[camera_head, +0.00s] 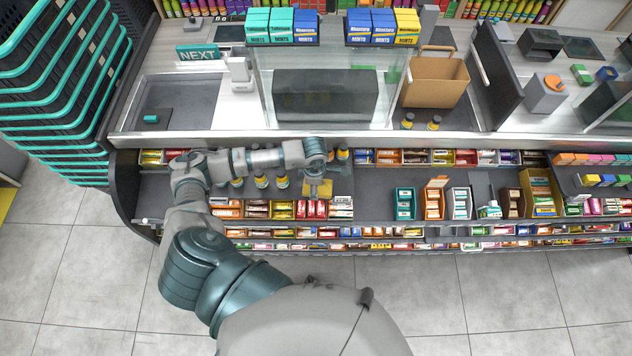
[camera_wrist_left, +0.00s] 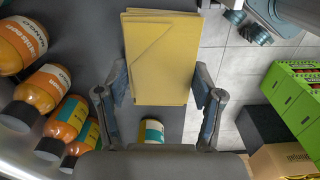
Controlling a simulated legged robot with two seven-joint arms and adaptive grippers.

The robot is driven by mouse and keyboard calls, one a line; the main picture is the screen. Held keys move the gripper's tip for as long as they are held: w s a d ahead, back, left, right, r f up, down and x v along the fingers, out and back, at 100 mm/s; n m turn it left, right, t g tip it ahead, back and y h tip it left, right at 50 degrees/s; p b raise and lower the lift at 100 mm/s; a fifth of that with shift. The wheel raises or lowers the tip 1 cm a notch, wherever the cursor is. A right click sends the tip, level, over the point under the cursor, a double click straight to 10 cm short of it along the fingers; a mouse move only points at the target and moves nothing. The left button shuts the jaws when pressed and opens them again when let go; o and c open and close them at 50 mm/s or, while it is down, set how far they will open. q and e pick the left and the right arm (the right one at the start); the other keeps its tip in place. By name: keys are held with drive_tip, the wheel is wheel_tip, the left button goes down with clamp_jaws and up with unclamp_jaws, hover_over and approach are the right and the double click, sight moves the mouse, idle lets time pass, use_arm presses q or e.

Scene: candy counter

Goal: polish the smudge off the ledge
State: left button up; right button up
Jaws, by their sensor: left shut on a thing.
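My left gripper (camera_head: 316,170) is shut on a folded yellow cloth (camera_head: 318,189) above the dark grey ledge (camera_head: 372,207) at the front of the counter. In the left wrist view, the cloth (camera_wrist_left: 160,58) lies flat between the two fingers of the gripper (camera_wrist_left: 158,92), which pinch its sides. The ledge (camera_wrist_left: 88,50) shows beside and beneath it. I cannot tell whether the cloth touches the ledge. No smudge can be made out; the arm and cloth cover part of the ledge. My right gripper is in neither view.
Orange bottles (camera_wrist_left: 70,117) stand on the ledge left of the cloth in the wrist view; several bottles (camera_head: 261,181) also show near my forearm. Candy boxes (camera_head: 311,209) line the front. Small cartons (camera_head: 405,204) stand farther right. The ledge between is bare.

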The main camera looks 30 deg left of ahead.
use_arm(q)
drive_tip(key=shift+s+d+f, duration=0.15)
drive_tip(key=shift+s+f, duration=0.2)
drive_tip(key=shift+s, duration=0.45)
drive_tip(key=c, duration=0.4)
drive_tip(key=shift+w+b, duration=0.45)
drive_tip(key=shift+w+r, duration=0.25)
drive_tip(key=shift+w, duration=0.3)
drive_tip(key=shift+w+a+b, duration=0.2)
drive_tip(key=shift+w+b, duration=0.25)
drive_tip(key=shift+w, duration=0.2)
drive_tip(key=shift+w+a+r, duration=0.1)
drive_tip(key=shift+w+a, duration=0.15)
drive_tip(key=shift+w, duration=0.05)
drive_tip(key=shift+a, duration=0.2)
drive_tip(key=shift+d+r+p, duration=0.2)
drive_tip(key=shift+r+p, duration=0.6)
drive_tip(key=shift+r, duration=0.85)
